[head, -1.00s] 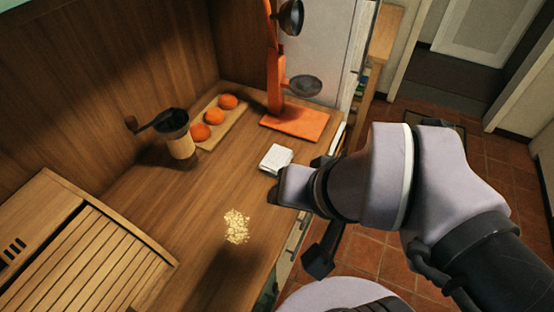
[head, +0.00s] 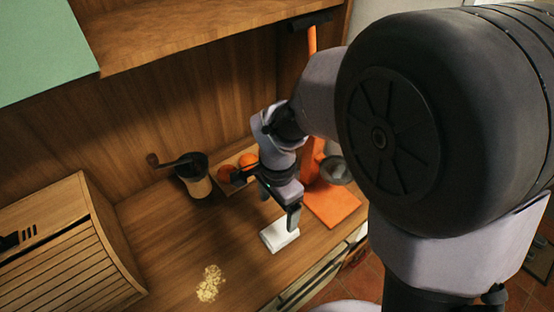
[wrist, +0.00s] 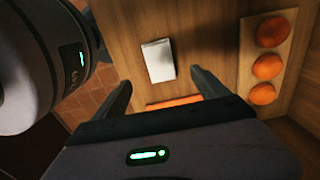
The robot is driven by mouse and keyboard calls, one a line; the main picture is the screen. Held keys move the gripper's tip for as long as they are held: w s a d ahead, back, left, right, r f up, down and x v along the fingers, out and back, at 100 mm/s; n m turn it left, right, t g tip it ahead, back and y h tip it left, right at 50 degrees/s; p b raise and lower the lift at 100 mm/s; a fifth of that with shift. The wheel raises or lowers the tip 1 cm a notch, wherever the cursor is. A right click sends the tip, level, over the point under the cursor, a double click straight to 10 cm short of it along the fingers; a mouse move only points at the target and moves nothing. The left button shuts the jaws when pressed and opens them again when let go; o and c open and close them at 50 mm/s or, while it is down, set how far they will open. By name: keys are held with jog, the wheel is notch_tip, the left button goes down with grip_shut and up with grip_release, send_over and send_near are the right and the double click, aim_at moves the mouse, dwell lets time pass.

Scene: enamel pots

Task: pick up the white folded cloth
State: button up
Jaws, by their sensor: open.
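The white folded cloth (head: 281,236) lies flat on the wooden counter, and in the wrist view it (wrist: 158,61) shows as a small pale rectangle. My gripper (head: 279,204) is over the counter just above and behind the cloth in the head view, pointing down. In the wrist view my gripper (wrist: 160,84) is open and empty, its two fingers spread wider than the cloth. The cloth lies ahead of the fingertips there, roughly in line with the gap. I see no contact between them.
An orange press with an orange base (head: 334,206) stands close to the right of my gripper. A grinder (head: 196,180) and oranges on a board (wrist: 287,22) are behind. Crumbs (head: 210,284) lie in front; a slatted bread box (head: 65,250) is at left. A shelf (head: 190,30) hangs above.

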jog(key=b, duration=0.2)
send_over(280, 231)
jog(key=f, duration=0.6)
jog(key=shift+a+f, duration=0.25)
jog(key=shift+f, duration=0.05)
jog(key=f+b, duration=0.1)
jog(key=f, duration=0.1)
jog(key=f+b, duration=0.1)
jog(key=f, duration=0.2)
jog(key=shift+d+f+b, duration=0.2)
jog(key=shift+f+b, duration=0.15)
jog(key=shift+b, duration=0.05)
jog(key=shift+r, duration=0.2)
jog(key=c, duration=1.5)
